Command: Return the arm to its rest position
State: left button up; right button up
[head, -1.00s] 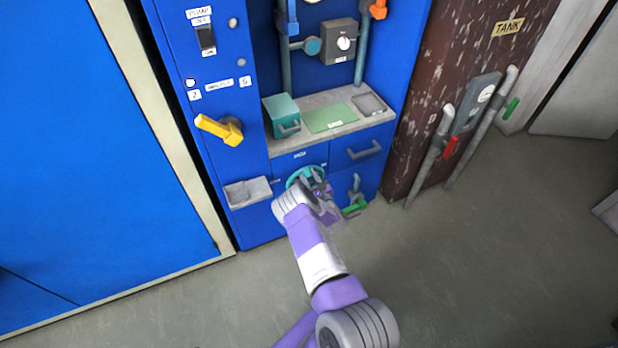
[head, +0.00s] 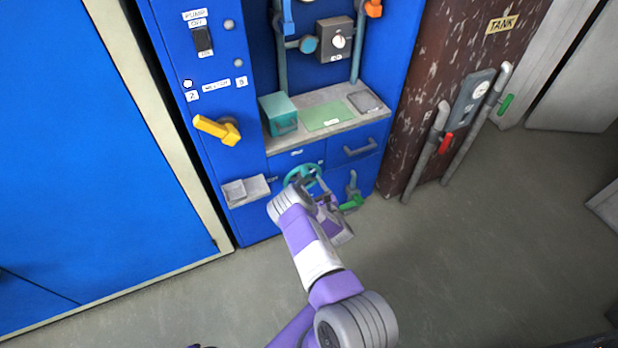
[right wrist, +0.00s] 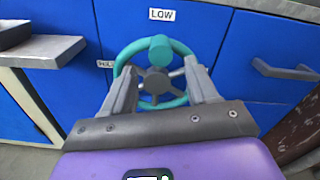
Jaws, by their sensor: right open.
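My right arm, purple, white and grey, reaches up from the bottom middle of the head view to the lower front of the blue cabinet. My right gripper (right wrist: 162,90) is open, its two grey fingers apart in the right wrist view. A teal handwheel (right wrist: 180,47) with a knob and grey hub lies ahead of and between the fingers in that view. No finger is seen closed on it. In the head view the handwheel (head: 302,174) shows just beyond my wrist, which partly hides the right gripper. My left gripper is not seen.
A small grey tray (head: 245,190) juts out left of the handwheel. A green-handled valve (head: 352,203) is to the right. A grey shelf (head: 290,137) holds a teal box (head: 280,113). A yellow lever (head: 218,130) sticks out.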

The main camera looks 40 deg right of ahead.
jog(key=shift+v, duration=0.9)
jog(key=s+a+f+m+g+y+p, duration=0.1)
jog(key=s+a+f+m+g, duration=0.3)
jog(key=a+m, duration=0.55)
jog(key=s+a+f+m+g+y, duration=0.15)
jog(key=a+f+m+g, duration=0.35)
jog(key=m, duration=1)
jog(key=s+a+r+m+g+y, duration=0.2)
jog(key=s+a+r+m, duration=0.1)
jog(key=a, duration=0.5)
jog(key=s+a+r+m+g+y, duration=0.3)
jog(key=s+a+m, duration=0.2)
jog(key=a, duration=0.4)
jog(key=s+a+r+m+g+y, duration=0.2)
jog(key=s+a+r+m+y, duration=0.1)
jog(key=a, duration=0.6)
jog(key=shift+s+r+m+p, duration=0.4)
jog(key=shift+s+m, duration=0.1)
jog(key=shift+m, duration=0.65)
